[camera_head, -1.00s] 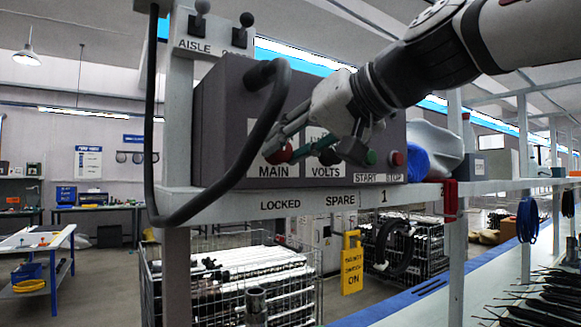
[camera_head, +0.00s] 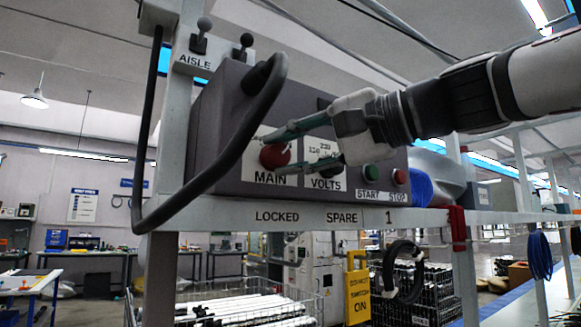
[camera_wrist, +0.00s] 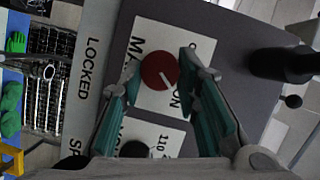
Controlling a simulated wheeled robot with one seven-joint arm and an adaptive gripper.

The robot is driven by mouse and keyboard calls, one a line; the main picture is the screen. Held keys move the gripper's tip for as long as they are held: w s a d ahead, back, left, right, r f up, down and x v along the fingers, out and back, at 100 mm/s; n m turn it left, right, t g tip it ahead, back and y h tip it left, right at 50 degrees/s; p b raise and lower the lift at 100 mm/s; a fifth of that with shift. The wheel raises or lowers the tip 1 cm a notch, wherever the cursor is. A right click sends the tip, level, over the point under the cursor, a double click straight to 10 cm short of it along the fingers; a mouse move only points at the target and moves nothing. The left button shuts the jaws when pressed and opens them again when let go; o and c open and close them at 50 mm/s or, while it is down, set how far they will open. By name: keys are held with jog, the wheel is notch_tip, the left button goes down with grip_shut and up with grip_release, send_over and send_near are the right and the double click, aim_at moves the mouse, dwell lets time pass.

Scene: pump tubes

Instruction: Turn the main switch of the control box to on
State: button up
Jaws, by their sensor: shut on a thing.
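The control box (camera_head: 225,125) is a dark grey box on a white shelf. Its main switch is a red round knob (camera_head: 274,156) on a white plate marked MAIN; it also shows in the wrist view (camera_wrist: 158,66). A white line on the knob slants toward the letters ON, down and right in the wrist view. My gripper (camera_head: 270,153) comes from the right, one finger above the knob and one below. In the wrist view my gripper (camera_wrist: 157,72) has its green-padded fingers on both sides of the knob, shut on it.
A thick black cable (camera_head: 237,145) loops past the box's left side. A volts dial (camera_wrist: 134,149), a green START button (camera_head: 371,174) and a red STOP button (camera_head: 400,177) sit to the right on the panel. AISLE levers (camera_head: 201,37) stand above.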

jog(key=shift+m+b, duration=0.3)
jog(key=shift+m, duration=0.1)
dwell(0.3)
jog(key=o, duration=1.2)
jog(key=v, duration=1.2)
jog(key=shift+f, duration=0.25)
